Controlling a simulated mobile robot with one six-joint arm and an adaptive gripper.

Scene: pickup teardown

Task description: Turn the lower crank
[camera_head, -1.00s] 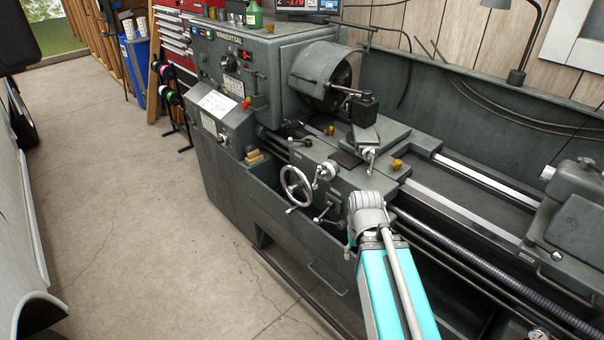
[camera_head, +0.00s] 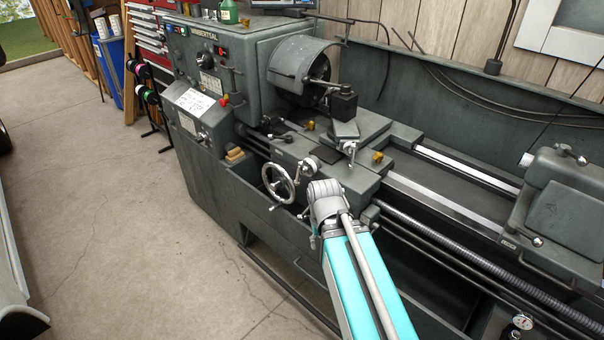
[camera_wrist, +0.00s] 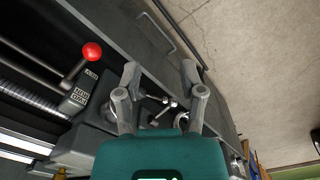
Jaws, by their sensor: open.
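My gripper (camera_wrist: 161,72) is open, with its two grey fingers spread wide and nothing between the tips. In the wrist view a small crank with silver arms (camera_wrist: 163,108) shows beyond and between the fingers, apart from them as far as I can tell. It looks like the lower crank on the lathe's carriage front. In the head view my arm covers most of that spot, and only a bit of the crank (camera_head: 304,213) shows left of my arm. My gripper is hidden there behind my arm.
The lathe's handwheel (camera_head: 278,183) is just left of my arm, with an upper crank (camera_head: 308,166) above. A lever with a red knob (camera_wrist: 92,52) is left of my fingers in the wrist view. The concrete floor (camera_head: 110,220) in front is clear.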

